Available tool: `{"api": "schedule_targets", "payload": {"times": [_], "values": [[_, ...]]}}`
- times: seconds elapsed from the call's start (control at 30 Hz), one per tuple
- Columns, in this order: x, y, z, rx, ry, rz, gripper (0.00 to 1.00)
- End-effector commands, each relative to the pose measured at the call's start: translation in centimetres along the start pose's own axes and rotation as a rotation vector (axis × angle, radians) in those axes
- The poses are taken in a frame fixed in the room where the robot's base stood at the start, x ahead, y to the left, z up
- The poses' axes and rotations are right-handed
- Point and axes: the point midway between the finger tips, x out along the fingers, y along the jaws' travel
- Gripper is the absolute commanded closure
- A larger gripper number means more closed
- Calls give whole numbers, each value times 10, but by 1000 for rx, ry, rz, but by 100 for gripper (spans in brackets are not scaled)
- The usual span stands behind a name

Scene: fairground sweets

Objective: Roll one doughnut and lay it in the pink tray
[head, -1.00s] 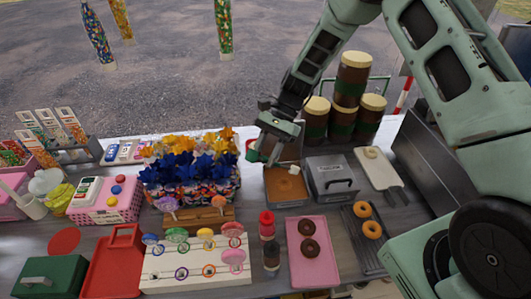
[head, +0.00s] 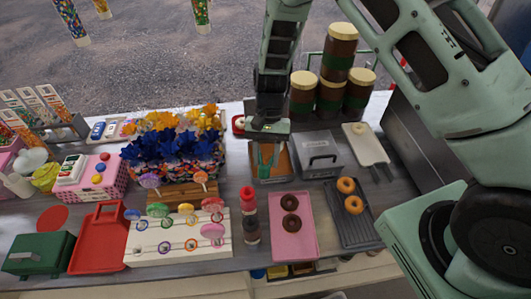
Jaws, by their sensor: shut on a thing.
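My gripper (head: 267,132) hangs over the metal tray of brown sugar-like filling (head: 284,165), right of the blue and yellow flowers. It is shut on a slim green thing (head: 265,155) that points down into the tray and looks like tongs. I cannot tell whether a doughnut is at its tips. The pink tray (head: 308,254) lies nearer the front and holds two dark doughnuts, one behind the other (head: 289,202). Two orange-brown doughnuts (head: 345,185) rest on a dark rack (head: 370,235) to its right.
A grey lidded box (head: 318,155) stands right of the filling tray. A white board with a pale doughnut (head: 359,129) is beyond it. Red-topped and dark bottles (head: 249,205) stand left of the pink tray. Tall stacked jars (head: 335,75) rise behind.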

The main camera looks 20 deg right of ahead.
Motion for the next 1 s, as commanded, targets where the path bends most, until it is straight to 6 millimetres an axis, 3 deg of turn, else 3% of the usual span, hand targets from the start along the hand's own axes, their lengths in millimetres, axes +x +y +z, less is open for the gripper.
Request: {"api": "schedule_targets", "payload": {"times": [0.6, 1.0], "values": [[72, 1, -36, 2, -1, -1, 68], [76, 1, -38, 1, -1, -1, 68]]}}
